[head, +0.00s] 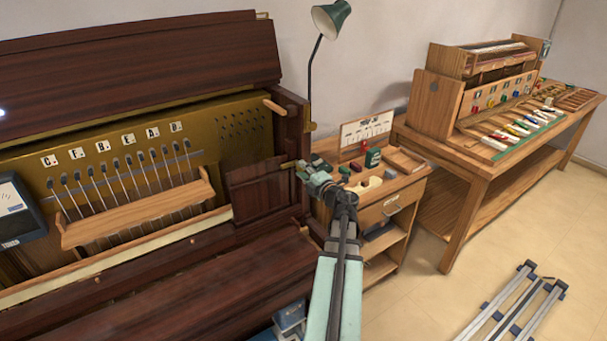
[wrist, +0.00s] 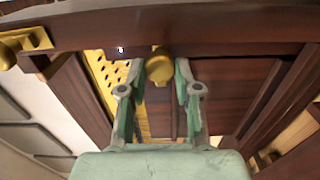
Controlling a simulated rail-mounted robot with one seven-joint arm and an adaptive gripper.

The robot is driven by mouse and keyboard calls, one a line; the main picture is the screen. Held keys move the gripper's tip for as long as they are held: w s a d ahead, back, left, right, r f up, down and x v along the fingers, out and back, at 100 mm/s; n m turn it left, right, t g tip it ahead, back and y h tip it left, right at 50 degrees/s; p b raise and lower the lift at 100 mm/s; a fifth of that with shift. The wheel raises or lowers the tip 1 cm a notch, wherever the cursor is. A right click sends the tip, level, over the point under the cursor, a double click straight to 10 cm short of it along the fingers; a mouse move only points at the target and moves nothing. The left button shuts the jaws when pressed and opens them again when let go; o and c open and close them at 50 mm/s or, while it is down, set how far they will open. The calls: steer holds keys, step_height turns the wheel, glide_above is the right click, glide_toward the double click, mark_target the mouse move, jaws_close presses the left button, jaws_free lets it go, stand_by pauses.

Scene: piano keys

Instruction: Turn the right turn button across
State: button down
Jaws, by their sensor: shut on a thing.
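The right turn button (wrist: 159,65) is a rounded brass piece on a dark wooden rail in the wrist view. My gripper (wrist: 161,75) has one finger on each side of it and is shut on it. In the head view my gripper (head: 302,172) is at the right end of the piano, beside a small brass piece (head: 287,165) at the edge of a dark wooden panel (head: 258,190). The fingers partly hide the button's sides, and its exact angle is hard to tell.
Another brass fitting (wrist: 22,44) sits at the upper left of the wrist view. A green lamp (head: 331,18) stands behind my gripper. A small cabinet (head: 402,185) with jars and tools is close on the right. A workbench (head: 470,170) stands farther right.

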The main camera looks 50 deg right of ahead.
stand_by(0.3)
steer(key=c, duration=0.8)
jaws_free()
steer(key=v, duration=1.2)
steer(key=shift+r, duration=0.1)
